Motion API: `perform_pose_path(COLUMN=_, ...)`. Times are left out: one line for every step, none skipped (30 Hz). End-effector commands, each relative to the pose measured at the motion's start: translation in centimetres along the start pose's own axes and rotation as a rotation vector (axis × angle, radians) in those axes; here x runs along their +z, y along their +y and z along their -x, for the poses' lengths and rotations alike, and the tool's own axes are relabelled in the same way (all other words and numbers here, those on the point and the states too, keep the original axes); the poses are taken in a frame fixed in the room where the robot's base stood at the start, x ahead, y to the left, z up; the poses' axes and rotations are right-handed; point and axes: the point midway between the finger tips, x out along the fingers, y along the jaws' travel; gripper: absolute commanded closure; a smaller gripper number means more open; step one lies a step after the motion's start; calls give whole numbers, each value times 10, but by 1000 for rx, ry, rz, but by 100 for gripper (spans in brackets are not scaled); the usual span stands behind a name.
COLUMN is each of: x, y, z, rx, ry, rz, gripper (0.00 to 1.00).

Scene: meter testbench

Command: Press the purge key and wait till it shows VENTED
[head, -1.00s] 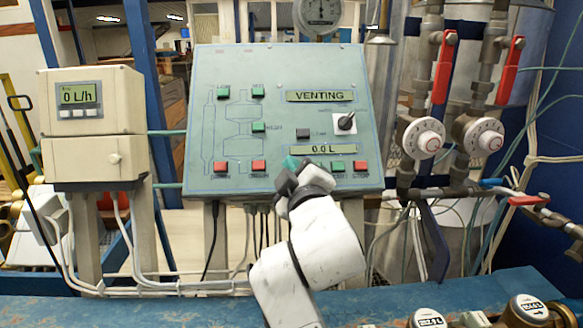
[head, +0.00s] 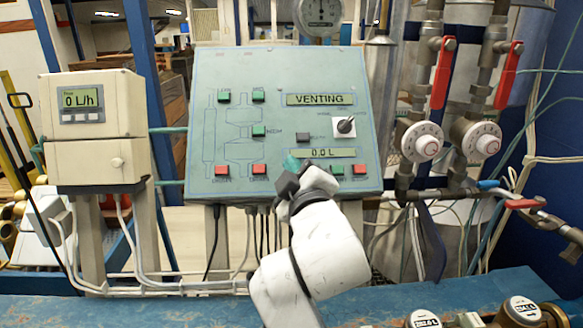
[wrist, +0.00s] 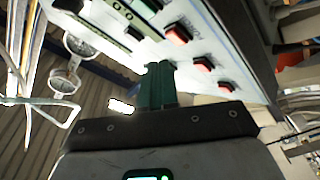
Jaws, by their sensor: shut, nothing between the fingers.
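The green sloped panel (head: 215,130) stands in the middle of the head view. Its upper display (head: 320,99) reads VENTING and its lower display (head: 322,153) reads 0.0 L. A dark grey key (head: 303,138) sits left of the white rotary switch; its small label is too blurred to read, so I cannot confirm it is the purge key. My gripper (head: 291,163) is in front of the panel's lower middle, below the dark key and left of the lower display. Its teal fingers (wrist: 157,86) are closed together and empty. I cannot tell whether they touch the panel.
Red keys (head: 259,169) and green keys (head: 258,131) surround the area. The rotary switch (head: 346,126) is at right. A flow meter box (head: 95,110) reading 0 L/h stands left. Pipes with red-handled valves (head: 442,72) are right. A blue bench (head: 180,312) runs along the front.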

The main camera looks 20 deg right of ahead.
Motion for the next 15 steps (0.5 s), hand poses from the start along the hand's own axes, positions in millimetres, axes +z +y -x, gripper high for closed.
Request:
perform_pose_path(x=-5, y=5, z=3, rx=-1, ry=0, rz=0, gripper=100)
perform_pose_path(x=-6, y=6, z=5, rx=-1, ry=0, rz=0, gripper=100)
perform_pose_path(x=-8, y=8, z=8, rx=-2, ry=0, rz=0, gripper=100)
perform_pose_path(x=-9, y=10, z=10, rx=-2, ry=0, rz=0, gripper=100)
perform_pose_path(x=-11, y=11, z=12, rx=-2, ry=0, rz=0, gripper=100)
perform_pose_path(x=-13, y=13, z=14, rx=-3, ry=0, rz=-1, gripper=100)
perform_pose_path(x=-14, y=14, z=16, rx=-2, ry=1, rz=-1, gripper=100)
perform_pose_path(x=-16, y=15, z=18, rx=-2, ry=1, rz=-1, gripper=100)
perform_pose_path(x=-17, y=17, z=20, rx=-2, ry=1, rz=0, gripper=100)
perform_pose_path(x=-18, y=18, z=22, rx=-3, ry=1, rz=0, gripper=100)
perform_pose_path(x=-19, y=18, z=23, rx=-2, ry=1, rz=0, gripper=100)
perform_pose_path(x=-20, y=19, z=25, rx=-2, ry=0, rz=0, gripper=100)
perform_pose_path(x=-20, y=20, z=26, rx=-2, ry=0, rz=0, gripper=100)
perform_pose_path(x=-20, y=20, z=26, rx=-2, ry=0, rz=0, gripper=100)
perform_pose_path(x=-21, y=20, z=27, rx=-1, ry=0, rz=0, gripper=100)
